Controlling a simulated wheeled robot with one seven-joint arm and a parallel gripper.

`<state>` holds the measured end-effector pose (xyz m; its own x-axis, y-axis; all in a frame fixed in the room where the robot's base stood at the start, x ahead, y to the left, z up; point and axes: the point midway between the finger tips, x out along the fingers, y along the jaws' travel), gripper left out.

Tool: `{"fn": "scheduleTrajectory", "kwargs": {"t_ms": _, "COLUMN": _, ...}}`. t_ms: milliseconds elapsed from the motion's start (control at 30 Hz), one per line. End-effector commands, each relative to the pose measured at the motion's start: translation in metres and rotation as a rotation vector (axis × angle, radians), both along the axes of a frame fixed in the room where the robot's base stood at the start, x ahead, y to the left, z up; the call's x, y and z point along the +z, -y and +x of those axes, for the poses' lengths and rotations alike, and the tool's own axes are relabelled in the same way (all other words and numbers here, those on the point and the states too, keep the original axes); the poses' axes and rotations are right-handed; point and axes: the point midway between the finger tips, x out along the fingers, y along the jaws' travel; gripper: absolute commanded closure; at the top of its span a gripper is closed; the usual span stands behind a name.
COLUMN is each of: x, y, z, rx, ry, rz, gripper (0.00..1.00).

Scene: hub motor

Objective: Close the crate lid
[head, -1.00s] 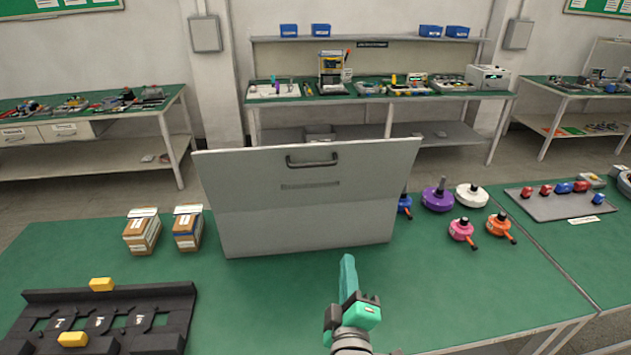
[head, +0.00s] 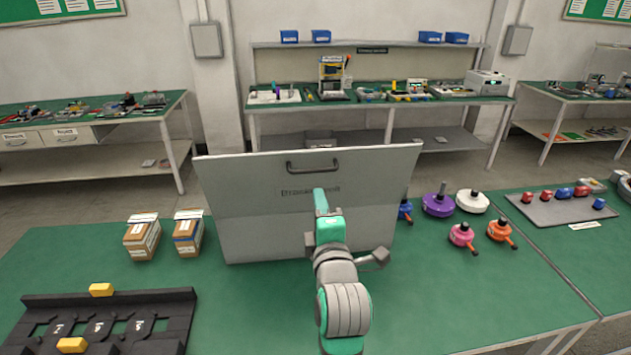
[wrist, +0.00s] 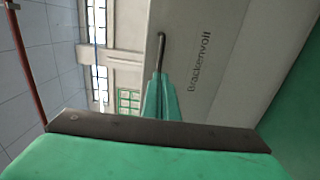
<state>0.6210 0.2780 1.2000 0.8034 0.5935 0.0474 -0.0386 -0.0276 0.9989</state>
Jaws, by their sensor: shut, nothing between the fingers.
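The crate (head: 250,240) is a grey box on the green table, its front facing me. Its grey lid (head: 240,172) stands raised, with a dark bar handle (head: 313,166) near the top edge and printed lettering below. In the wrist view, the lid (wrist: 205,45) fills the upper right and the handle (wrist: 161,50) lies just beyond the fingertips. My gripper (head: 320,195) is shut and empty, in front of the lid just below the handle. It also shows in the wrist view (wrist: 161,82). I cannot tell whether it touches the lid. The crate's inside is hidden.
Two small cardboard boxes (head: 142,238) stand left of the crate. A black fixture (head: 100,318) with yellow blocks lies front left. Purple (head: 437,204), white, pink and orange round parts stand to the right, near a grey tray (head: 560,208). The table's front right is clear.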

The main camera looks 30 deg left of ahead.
Motion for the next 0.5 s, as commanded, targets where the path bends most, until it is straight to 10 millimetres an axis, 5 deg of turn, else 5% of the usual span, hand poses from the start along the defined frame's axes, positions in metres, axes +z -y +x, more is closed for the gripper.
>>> {"fn": "scheduleTrajectory", "kwargs": {"t_ms": 500, "x": 0.004, "y": -0.043, "z": 0.059, "rx": -0.002, "ry": 0.001, "rz": 0.001, "gripper": 1.0}}
